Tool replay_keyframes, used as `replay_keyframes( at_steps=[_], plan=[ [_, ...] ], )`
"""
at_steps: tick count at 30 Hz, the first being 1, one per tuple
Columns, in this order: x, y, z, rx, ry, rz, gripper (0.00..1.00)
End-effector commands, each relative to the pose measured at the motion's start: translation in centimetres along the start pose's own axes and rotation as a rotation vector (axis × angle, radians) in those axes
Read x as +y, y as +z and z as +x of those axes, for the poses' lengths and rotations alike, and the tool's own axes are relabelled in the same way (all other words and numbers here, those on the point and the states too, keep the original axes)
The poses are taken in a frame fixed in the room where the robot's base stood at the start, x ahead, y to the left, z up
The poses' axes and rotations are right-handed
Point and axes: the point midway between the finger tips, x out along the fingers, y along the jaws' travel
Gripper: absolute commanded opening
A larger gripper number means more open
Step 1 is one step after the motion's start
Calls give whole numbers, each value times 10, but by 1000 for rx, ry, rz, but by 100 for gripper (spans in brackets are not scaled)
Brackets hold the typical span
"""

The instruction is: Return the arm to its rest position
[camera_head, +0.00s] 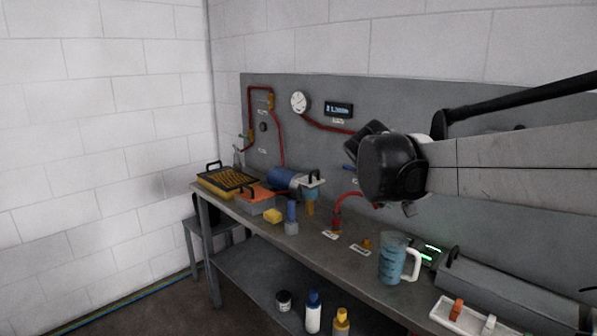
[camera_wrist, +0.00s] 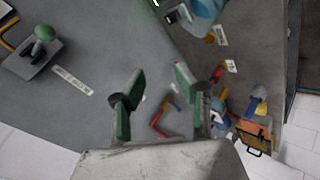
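My arm (camera_head: 500,165) reaches in from the right of the head view, above the workbench and in front of the grey back panel (camera_head: 440,115). Its dark wrist end hangs in the air, clear of the bench. My gripper (camera_wrist: 160,70) shows in the wrist view with its two green-padded fingers spread apart and nothing between them. The fingertips are hard to make out in the head view.
The bench (camera_head: 312,246) holds a measuring jug (camera_head: 392,258), an orange-topped box (camera_head: 256,199), a yellow sponge (camera_head: 273,216) and a white tray (camera_head: 447,316). A gauge (camera_head: 299,102) and red pipes are on the panel. Bottles (camera_head: 313,312) stand on the lower shelf.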

Motion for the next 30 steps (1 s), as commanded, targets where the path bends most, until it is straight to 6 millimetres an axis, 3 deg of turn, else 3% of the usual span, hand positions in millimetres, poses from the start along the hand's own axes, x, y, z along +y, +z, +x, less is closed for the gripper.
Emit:
replay_keyframes(
  at_steps=[1, 8, 18, 24, 30],
  plan=[
    [-2, 18, -9, -1, -24, 25, 31],
    [-23, 87, -45, 2, -143, 145, 31],
    [-74, 185, -88, 10, -311, 329, 31],
    [-111, 236, -106, 18, -404, 437, 31],
    [-140, 267, -115, 25, -468, 514, 31]
  ],
)
